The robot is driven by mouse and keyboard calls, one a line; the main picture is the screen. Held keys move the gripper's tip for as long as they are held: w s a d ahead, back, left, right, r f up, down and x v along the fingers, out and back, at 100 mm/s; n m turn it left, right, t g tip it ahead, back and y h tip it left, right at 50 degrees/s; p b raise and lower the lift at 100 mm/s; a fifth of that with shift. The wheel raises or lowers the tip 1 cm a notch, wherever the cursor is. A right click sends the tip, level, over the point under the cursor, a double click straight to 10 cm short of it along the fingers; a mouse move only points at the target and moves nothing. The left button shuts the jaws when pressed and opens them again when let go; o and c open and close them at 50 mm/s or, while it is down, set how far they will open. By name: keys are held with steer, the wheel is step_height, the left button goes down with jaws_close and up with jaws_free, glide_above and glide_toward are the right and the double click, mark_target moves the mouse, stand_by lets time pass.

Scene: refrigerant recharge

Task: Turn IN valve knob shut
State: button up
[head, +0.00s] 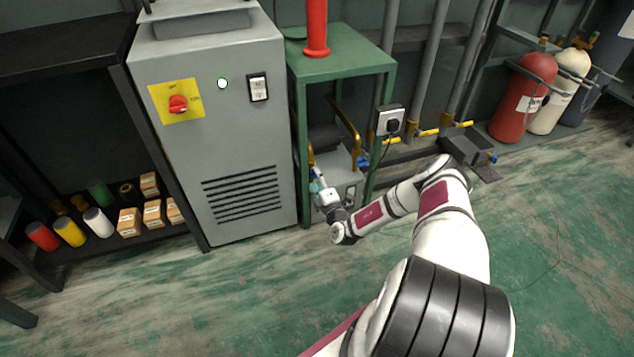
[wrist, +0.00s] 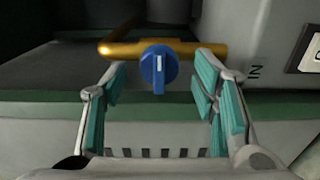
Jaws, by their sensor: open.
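The blue IN valve knob (wrist: 159,68) sits in front of a brass pipe (wrist: 125,50) in the wrist view, with its white mark upright. The letters "IN" (wrist: 254,71) show on the grey housing to its right. My gripper (wrist: 160,90) is open, its teal-padded fingers to the left and right of the knob and apart from it. In the head view my gripper (head: 318,186) is at the machine inside the green stand; the knob in front of it is hard to make out there. Another blue knob (head: 362,162) shows to the right.
A grey cabinet (head: 215,130) with a red switch (head: 178,104) stands left of the green stand (head: 340,60). The stand's front legs flank my gripper. A power socket (head: 390,120) is on the right. Gas cylinders (head: 522,98) stand at the far right. The floor in front is clear.

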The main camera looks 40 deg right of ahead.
steer(key=shift+w+d, duration=0.15)
steer(key=shift+w, duration=0.35)
steer(key=c, duration=1.2)
